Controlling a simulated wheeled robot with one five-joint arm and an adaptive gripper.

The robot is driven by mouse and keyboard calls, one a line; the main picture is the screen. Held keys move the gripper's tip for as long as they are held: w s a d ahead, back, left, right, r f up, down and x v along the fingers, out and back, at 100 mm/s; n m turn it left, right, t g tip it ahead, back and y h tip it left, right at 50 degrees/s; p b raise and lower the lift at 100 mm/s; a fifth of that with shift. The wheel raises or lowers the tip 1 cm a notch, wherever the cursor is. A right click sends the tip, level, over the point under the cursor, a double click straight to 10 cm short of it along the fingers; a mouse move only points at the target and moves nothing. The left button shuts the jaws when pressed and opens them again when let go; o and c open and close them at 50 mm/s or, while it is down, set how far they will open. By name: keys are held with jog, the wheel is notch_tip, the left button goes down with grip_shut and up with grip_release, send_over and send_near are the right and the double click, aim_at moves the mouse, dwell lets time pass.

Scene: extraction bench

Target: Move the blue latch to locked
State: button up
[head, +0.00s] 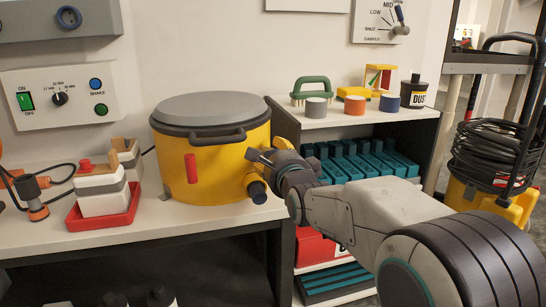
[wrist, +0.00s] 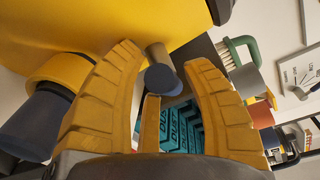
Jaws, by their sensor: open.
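A yellow drum (head: 215,165) with a grey lid stands on the bench. In the wrist view, a short grey-brown stem with a blue round end (wrist: 163,77) sticks out from the drum's yellow side; it looks like the blue latch. It lies between my open gripper's fingers (wrist: 165,85), past the fingertips' middle, with no clear contact. In the head view my gripper (head: 268,160) is at the drum's right side and hides that part, so I cannot tell the latch's setting. A dark blue-ended port (head: 258,191) is just below my gripper; it also shows in the wrist view (wrist: 32,120).
A red handle (head: 191,168) is on the drum's front. A red tray (head: 105,212) with a white container stands left. Right of my gripper, a shelf (head: 340,120) holds small cups, a green brush and teal boxes. A cable reel (head: 495,150) stands far right.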

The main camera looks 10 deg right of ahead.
jog(key=s+r, duration=0.1)
jog(key=s, duration=1.1)
jog(key=shift+d, duration=0.15)
jog(key=shift+r, duration=0.1)
